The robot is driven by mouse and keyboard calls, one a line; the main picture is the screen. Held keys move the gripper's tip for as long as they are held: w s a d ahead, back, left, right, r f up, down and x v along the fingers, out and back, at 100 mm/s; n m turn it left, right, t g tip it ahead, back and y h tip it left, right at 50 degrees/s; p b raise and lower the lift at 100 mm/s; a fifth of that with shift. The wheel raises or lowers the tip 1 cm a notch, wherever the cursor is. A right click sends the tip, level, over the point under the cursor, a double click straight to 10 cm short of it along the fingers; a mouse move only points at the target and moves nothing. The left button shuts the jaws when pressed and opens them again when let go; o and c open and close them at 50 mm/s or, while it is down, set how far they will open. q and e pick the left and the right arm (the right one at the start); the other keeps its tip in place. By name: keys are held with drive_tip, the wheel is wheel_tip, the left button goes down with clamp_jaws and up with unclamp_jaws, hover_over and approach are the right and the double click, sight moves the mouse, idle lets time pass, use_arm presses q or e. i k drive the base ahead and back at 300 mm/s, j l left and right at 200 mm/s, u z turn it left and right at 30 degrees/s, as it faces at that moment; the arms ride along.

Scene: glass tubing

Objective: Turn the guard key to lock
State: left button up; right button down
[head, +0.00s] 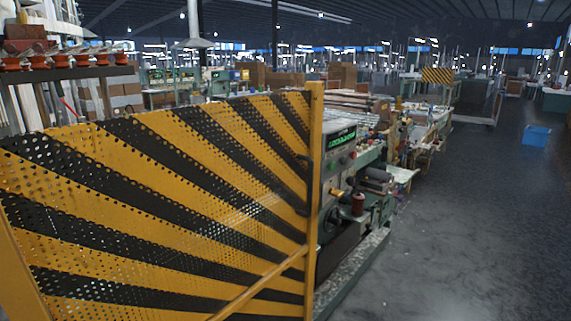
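A yellow-and-black striped, perforated guard panel (150,200) fills the left and centre of the head view. Its yellow end post (313,200) stands upright at its right edge. Just behind the post is a green machine with a control panel that has a lit green display (341,139). Small knobs or buttons sit below the display, with a yellow-orange fitting (337,193) lower down. I cannot tell which of these, if any, is the guard key. Neither of my grippers is in view.
Open grey floor (460,220) lies to the right of the machine. A blue bin (537,136) stands on the floor at the far right. Long machine beds run back behind the guard. A shelf with orange-red items (60,60) is at the upper left.

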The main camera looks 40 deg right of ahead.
sight(332, 192)
drive_tip(key=z, duration=1.45)
drive_tip(key=i+j+z, duration=0.2)
